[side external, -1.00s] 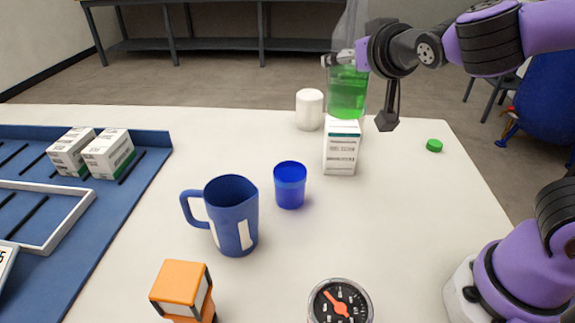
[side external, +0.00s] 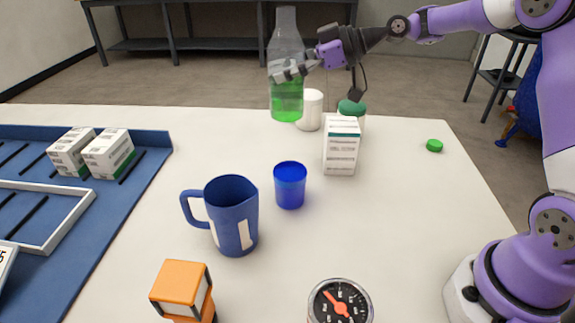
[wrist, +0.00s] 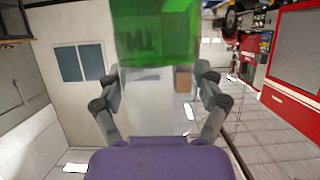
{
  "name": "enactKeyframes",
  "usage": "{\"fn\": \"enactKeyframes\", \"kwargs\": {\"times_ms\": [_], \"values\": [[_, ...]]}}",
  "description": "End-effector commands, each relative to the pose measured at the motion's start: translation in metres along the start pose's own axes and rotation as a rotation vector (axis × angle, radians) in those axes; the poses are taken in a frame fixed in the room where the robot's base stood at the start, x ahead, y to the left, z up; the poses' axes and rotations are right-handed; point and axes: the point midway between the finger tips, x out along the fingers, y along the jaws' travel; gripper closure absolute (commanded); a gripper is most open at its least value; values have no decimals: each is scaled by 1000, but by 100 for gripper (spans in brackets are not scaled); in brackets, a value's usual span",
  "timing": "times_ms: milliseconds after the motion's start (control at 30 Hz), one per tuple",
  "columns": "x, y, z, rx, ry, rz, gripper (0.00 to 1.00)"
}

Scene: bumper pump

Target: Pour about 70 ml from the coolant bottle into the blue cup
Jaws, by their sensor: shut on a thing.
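The coolant bottle (side external: 287,97) is clear with green liquid in its lower part. It is upright and uncapped, held in the air above the far part of the table. My gripper (side external: 289,71) is shut on it around its middle.
A blue jug (side external: 233,216) stands left of the cup. A white box (side external: 341,150), a white container (side external: 310,112) and a green-lidded jar (side external: 352,107) stand behind. A green cap (side external: 434,145) lies right. A gauge (side external: 340,302) and orange object (side external: 181,285) are in front.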

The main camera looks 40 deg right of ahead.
Motion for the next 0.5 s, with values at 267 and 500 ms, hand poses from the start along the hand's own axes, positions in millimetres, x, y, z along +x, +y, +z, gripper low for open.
{"fn": "enactKeyframes", "kwargs": {"times_ms": [267,500], "values": [[-32,6,20,-65,2,-159,78],[-37,5,22,-74,2,-181,78]]}}
